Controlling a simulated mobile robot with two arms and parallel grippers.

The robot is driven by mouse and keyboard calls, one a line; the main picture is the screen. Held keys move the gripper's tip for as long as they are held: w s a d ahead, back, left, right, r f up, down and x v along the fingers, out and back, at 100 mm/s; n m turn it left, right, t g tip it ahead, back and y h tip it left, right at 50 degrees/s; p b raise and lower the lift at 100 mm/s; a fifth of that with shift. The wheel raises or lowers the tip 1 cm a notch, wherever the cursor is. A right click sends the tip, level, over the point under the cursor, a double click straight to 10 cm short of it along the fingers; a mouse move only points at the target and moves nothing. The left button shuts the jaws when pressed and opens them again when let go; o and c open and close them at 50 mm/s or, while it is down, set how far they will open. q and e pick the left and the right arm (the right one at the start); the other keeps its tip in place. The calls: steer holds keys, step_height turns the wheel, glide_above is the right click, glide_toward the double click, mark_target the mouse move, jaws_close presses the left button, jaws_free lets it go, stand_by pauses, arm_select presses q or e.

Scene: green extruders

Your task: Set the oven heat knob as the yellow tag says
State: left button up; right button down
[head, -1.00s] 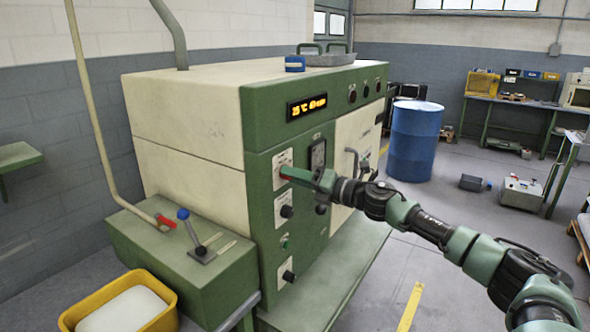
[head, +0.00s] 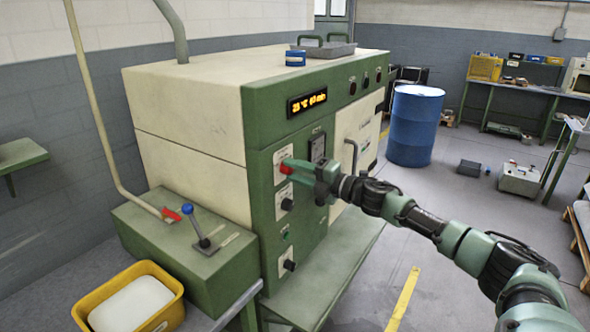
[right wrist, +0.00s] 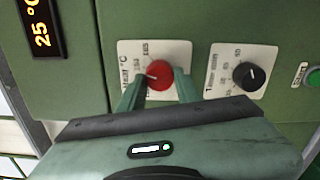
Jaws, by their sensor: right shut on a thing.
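The oven (head: 190,120) is a cream and green cabinet with a control panel on its front. The red heat knob (right wrist: 160,75) sits on a white dial plate marked °C in the right wrist view; in the head view the red knob (head: 286,167) shows at the fingertips. My right gripper (right wrist: 158,84) is shut on the red knob, one finger on each side of it. The display (head: 307,102) glows orange and reads about 25 °C and a time in minutes. No yellow tag can be made out. My left gripper is not in view.
A black timer knob (right wrist: 249,76) on its own plate is beside the heat knob. A door handle (head: 352,155) stands out near my right arm.

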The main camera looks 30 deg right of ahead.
stand_by(0.3)
steer(key=c, duration=1)
jaws_free()
steer(key=shift+f, duration=0.1)
steer(key=shift+s+d+f+b, duration=0.1)
steer(key=shift+s+d+b, duration=0.1)
steer(key=shift+s+b, duration=0.1)
steer(key=b+v, duration=0.4)
steer(key=v, duration=0.3)
steer(key=shift+b, duration=0.3)
steer(key=shift+s+r, duration=0.1)
steer(key=shift+r, duration=0.1)
